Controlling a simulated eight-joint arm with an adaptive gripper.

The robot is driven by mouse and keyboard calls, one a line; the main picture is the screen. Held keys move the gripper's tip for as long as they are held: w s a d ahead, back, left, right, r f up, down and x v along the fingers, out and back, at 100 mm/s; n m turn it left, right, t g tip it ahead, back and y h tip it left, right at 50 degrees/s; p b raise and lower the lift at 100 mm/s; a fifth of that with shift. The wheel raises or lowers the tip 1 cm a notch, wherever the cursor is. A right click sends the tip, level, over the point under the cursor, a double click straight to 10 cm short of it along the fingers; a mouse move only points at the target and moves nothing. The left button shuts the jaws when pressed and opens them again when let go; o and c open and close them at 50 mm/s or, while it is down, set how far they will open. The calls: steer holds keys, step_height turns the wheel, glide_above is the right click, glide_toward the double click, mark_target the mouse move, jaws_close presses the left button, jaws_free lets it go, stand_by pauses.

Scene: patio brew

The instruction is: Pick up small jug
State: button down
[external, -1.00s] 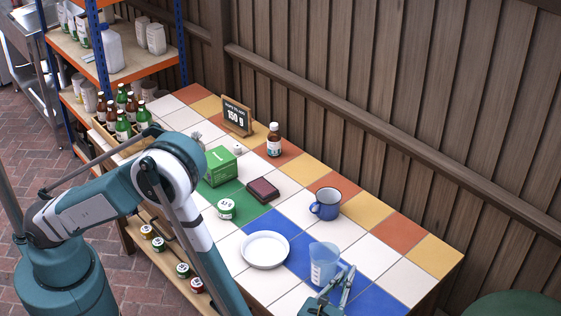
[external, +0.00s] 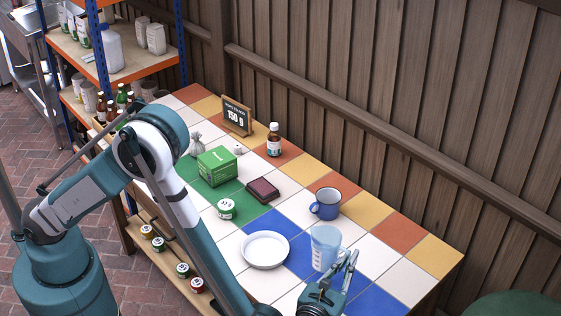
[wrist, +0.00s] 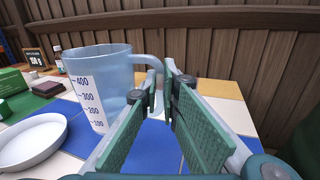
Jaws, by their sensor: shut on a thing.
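The small jug (external: 325,250) is a translucent blue measuring jug with a white scale. It is upright and held a little above the tiled table. In the wrist view the jug (wrist: 112,75) fills the middle left, with its handle reaching right to my fingertips. My gripper (external: 349,262) is at the jug's right side, shut on its handle. In the wrist view my gripper (wrist: 163,88) has its green pads closing at the handle, and the fingers hide the handle's lower end.
A white plate (external: 265,250) lies left of the jug. A blue mug (external: 325,204) stands behind it. A dark red box (external: 262,190), a green box (external: 217,166), a brown bottle (external: 273,140) and a sign (external: 236,116) stand farther back. White tiles to the right are clear.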

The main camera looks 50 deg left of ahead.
steer(key=shift+r, duration=1.1)
steer(key=shift+r, duration=0.1)
